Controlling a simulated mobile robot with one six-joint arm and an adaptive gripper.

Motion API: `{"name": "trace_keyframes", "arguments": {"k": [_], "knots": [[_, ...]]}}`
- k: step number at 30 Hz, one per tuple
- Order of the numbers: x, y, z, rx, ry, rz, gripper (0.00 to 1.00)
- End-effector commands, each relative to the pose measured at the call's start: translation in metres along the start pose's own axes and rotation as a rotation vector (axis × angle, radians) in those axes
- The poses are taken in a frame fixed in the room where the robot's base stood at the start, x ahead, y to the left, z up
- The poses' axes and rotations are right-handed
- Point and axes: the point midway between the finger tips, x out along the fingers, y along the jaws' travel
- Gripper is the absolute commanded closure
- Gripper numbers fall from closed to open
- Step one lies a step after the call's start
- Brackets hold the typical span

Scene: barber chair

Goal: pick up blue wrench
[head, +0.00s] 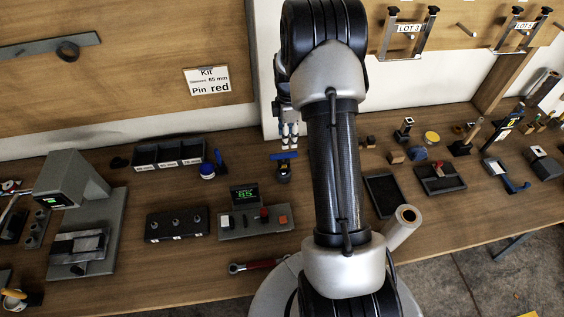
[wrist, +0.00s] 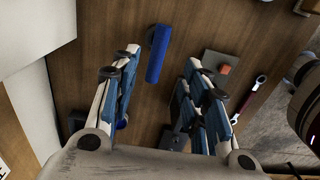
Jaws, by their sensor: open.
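A short blue bar (head: 283,155) lies crosswise with a dark piece just in front of it. I take it for the blue wrench, but no wrench jaws can be made out. It also shows in the wrist view (wrist: 158,50), between and beyond the fingertips. My gripper (head: 289,137) points down just behind the bar in the head view. In the wrist view my gripper (wrist: 161,62) is open, with nothing between its fingers. The gap to the bar is hard to judge.
A control box (head: 255,222) with a green display and a red-handled wrench (head: 258,265) lie nearer the front. A dark tray (head: 384,194) and a pale roll (head: 403,226) are to the right.

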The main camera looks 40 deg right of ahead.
Motion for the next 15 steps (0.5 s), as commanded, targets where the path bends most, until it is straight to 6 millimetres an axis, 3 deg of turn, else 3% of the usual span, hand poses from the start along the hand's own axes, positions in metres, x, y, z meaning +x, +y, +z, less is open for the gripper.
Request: {"name": "trace_keyframes", "arguments": {"k": [1,9,15], "knots": [[0.015,-0.001,-0.001,0.0,0.0,-0.005,0.58],[0.07,-0.001,-0.001,0.0,0.0,-0.004,0.58],[0.086,-0.001,-0.002,0.001,0.0,-0.001,0.58]]}}
